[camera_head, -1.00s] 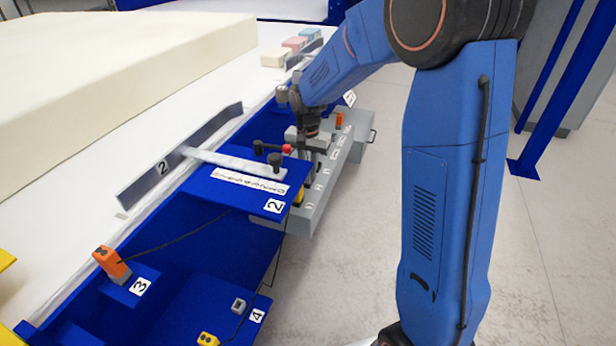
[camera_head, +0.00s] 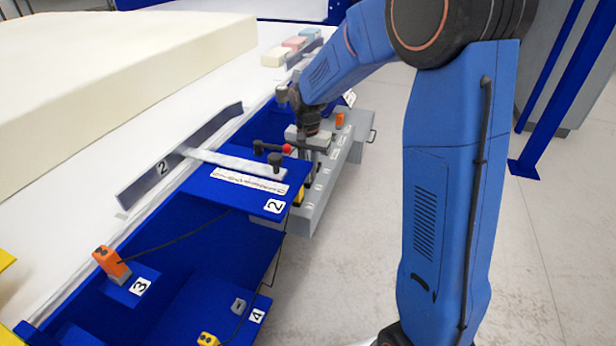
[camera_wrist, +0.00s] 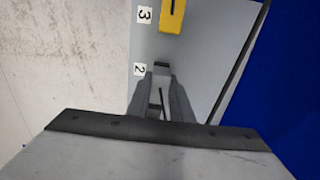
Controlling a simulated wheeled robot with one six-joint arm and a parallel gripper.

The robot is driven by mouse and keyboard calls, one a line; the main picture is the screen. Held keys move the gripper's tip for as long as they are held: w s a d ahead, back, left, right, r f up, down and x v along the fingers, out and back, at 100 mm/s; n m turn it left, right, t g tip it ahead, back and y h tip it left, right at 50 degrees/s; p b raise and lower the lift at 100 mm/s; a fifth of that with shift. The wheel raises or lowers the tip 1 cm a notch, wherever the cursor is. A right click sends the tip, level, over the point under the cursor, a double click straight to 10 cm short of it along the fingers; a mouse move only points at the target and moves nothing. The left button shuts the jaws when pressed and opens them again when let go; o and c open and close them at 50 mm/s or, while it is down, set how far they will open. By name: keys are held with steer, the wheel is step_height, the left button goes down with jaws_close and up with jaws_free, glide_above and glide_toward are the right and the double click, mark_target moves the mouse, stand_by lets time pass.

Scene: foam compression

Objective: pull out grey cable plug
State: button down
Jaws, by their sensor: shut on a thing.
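My gripper (camera_wrist: 162,98) is shut on a grey plug (camera_wrist: 161,70) in the wrist view. The plug shows between and just beyond the fingertips, beside the label 2 on a grey panel (camera_wrist: 200,68). I cannot tell whether the plug is seated in its socket or free of it. In the head view my gripper (camera_head: 312,160) is over the long grey box (camera_head: 338,172) beside the blue table, and the plug is hidden there.
A yellow plug (camera_wrist: 172,14) sits by label 3, ahead of my gripper. A blue shelf (camera_head: 240,188) with a red-knobbed clamp (camera_head: 287,149) stands close to the left of the gripper. An orange connector (camera_head: 111,263) and a yellow one (camera_head: 207,339) are nearer. Open floor lies right.

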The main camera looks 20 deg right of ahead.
steer(key=shift+r, duration=1)
stand_by(0.4)
steer(key=shift+r, duration=2.35)
